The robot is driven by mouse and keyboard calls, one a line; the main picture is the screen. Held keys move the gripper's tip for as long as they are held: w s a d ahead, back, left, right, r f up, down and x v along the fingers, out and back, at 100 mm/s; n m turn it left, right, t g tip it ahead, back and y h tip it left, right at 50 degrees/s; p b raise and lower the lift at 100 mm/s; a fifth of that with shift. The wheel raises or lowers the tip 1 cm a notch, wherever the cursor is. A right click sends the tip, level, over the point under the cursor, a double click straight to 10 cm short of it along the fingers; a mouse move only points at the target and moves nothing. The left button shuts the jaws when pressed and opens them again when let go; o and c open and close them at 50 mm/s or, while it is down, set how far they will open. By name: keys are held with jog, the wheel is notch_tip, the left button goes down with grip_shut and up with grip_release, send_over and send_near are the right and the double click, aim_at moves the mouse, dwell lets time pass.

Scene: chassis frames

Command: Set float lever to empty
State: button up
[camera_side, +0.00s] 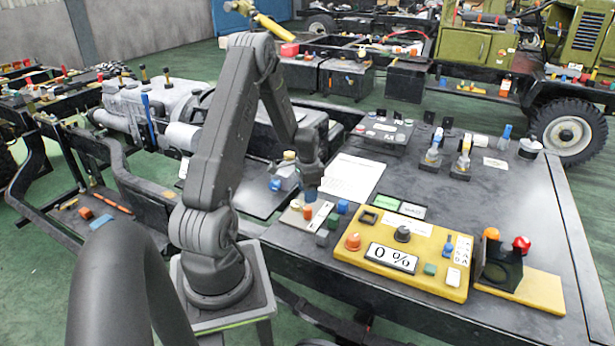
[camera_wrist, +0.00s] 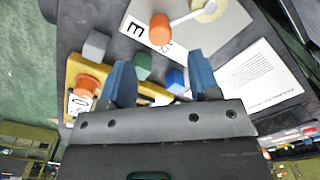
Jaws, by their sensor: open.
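The float lever is a white bar (camera_wrist: 188,14) with an orange knob (camera_wrist: 160,29) at its end, on a pale grey plate (camera_wrist: 232,32) marked with a black E. A second label beside the knob is partly covered. In the side view the orange knob (camera_side: 307,212) stands on the small plate (camera_side: 293,218) at the bench's left edge. My gripper (camera_wrist: 162,80) is open and empty, its blue fingers apart. The knob lies beyond the fingertips in the wrist view, not between them. In the side view my gripper (camera_side: 311,190) points down close above the plate.
Blue (camera_wrist: 175,80), green (camera_wrist: 143,66) and grey (camera_wrist: 97,44) blocks lie close to the plate and fingers. A white sheet (camera_side: 352,177) lies behind.

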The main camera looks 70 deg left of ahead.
aim_at(308, 208)
notch_tip(308, 208, up, 6)
dwell(0.6)
jog(key=w+d+r+t+y, duration=0.1)
jog(key=w+d+r, duration=0.1)
jog(key=d+r, duration=0.6)
jog(key=w+d+r+t, duration=0.1)
jog(key=w+d+r, duration=0.1)
jog(key=d+r, duration=0.6)
jog(key=s+d+r+t, duration=0.1)
jog(key=s+d, duration=0.4)
jog(key=d, duration=0.5)
jog(key=s+d+r+t+h, duration=0.1)
jog(key=s+d+r, duration=0.3)
jog(key=d, duration=0.6)
jog(key=shift+s+r+t, duration=0.2)
jog(key=shift+s+t, duration=0.6)
jog(key=shift+s, duration=0.45)
